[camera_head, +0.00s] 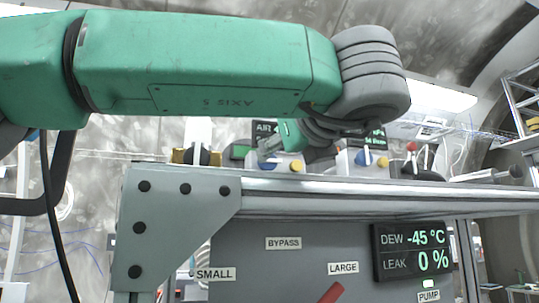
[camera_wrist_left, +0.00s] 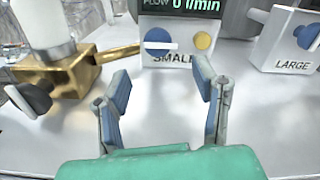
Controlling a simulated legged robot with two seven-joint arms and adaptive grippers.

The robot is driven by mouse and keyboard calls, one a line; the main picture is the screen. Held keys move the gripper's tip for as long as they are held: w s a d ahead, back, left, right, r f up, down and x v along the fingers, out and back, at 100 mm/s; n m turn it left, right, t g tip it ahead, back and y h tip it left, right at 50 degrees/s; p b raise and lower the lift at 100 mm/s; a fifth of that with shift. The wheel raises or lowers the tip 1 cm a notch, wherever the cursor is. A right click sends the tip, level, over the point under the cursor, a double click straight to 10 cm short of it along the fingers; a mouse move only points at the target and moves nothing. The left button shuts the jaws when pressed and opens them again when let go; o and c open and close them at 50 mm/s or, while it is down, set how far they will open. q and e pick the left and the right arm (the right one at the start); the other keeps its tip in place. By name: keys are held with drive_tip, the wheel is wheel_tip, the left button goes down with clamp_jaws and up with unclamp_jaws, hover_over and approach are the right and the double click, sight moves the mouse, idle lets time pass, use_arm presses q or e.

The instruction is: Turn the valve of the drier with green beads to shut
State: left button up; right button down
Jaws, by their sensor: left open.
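No green beads show in either view, so I cannot tell which drier holds them. On the front panel (camera_head: 300,262), a red handle (camera_head: 332,293) shows below the LARGE label, cut off by the lower edge. The SMALL and BYPASS labels show too; anything below them is hidden or out of frame. My left gripper (camera_wrist_left: 163,85) is open and empty above the bench top, in front of the SMALL box (camera_wrist_left: 172,50). In the head view my left gripper (camera_head: 273,147) is small and partly hidden by my wrist. My right gripper is out of view.
A brass block (camera_wrist_left: 62,72) with a black knob (camera_wrist_left: 33,98) stands left of my left gripper. The LARGE box (camera_wrist_left: 285,40) stands at the right. A display (camera_head: 412,250) reads DEW -45 °C, LEAK 0 %. A grey frame beam (camera_head: 330,195) runs above the panel.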

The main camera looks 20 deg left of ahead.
sight(269, 161)
use_arm(q)
drive_tip(key=p+x, duration=0.2)
drive_tip(key=x, duration=0.5)
drive_tip(key=shift+w+a+r+p, duration=0.2)
drive_tip(key=shift+a+p, duration=0.1)
drive_tip(key=shift+p, duration=0.1)
drive_tip(key=shift+w+a+f, duration=0.1)
drive_tip(key=shift+w+a, duration=0.1)
drive_tip(key=shift+a, duration=0.05)
drive_tip(key=shift+s, duration=0.1)
drive_tip(key=shift+s+d, duration=0.1)
drive_tip(key=shift+d, duration=0.1)
drive_tip(key=c, duration=1.1)
